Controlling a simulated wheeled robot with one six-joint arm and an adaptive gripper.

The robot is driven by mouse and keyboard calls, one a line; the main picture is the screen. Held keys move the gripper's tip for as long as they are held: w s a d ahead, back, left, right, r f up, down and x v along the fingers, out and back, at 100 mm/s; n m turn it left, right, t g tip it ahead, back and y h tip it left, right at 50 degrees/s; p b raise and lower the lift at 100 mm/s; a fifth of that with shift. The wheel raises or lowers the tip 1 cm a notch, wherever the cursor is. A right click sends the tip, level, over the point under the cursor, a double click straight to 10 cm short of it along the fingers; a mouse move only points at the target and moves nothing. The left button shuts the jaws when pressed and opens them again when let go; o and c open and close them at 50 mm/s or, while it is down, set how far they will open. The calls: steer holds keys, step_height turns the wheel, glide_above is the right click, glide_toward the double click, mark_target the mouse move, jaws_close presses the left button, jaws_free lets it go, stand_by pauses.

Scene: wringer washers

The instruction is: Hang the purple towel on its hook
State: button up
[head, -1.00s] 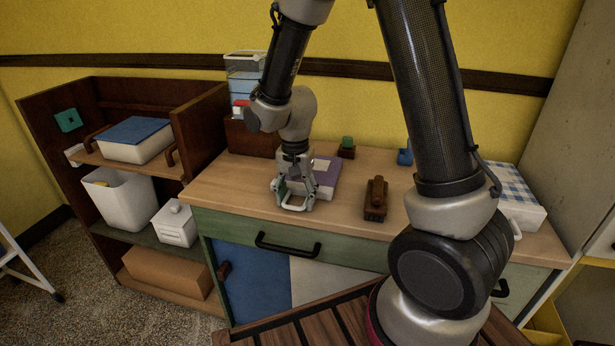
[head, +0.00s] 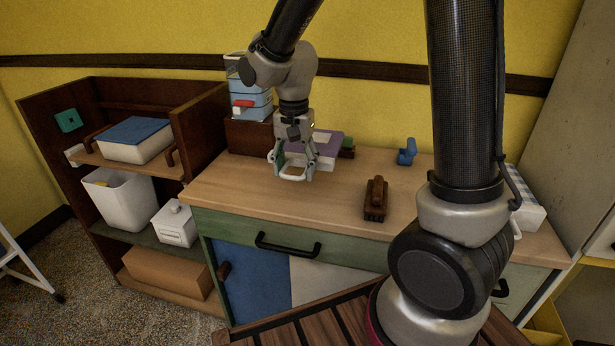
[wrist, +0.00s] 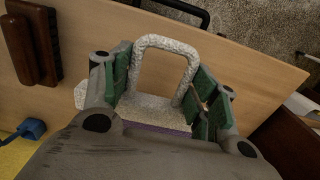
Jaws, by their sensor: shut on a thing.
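The purple towel (head: 328,141) shows as a thick slab with a purple top and pale edge, behind my gripper (head: 294,165) over the counter. A pale rigid loop (head: 292,177) joined to it stands between my fingers. In the wrist view my gripper's (wrist: 160,82) green-padded fingers lie on both sides of the loop (wrist: 165,42); a purple strip (wrist: 155,127) shows behind it, the rest hidden by my wrist. A teal square plate (head: 68,120) is on the shelf unit's side; I cannot tell whether it is the hook.
The open shelf unit (head: 215,115) at left holds a blue-topped box (head: 135,135) and a white bin (head: 120,198).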

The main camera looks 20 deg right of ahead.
step_height(320, 180, up, 20)
steer(key=shift+r, duration=0.2)
stand_by(1.4)
stand_by(0.7)
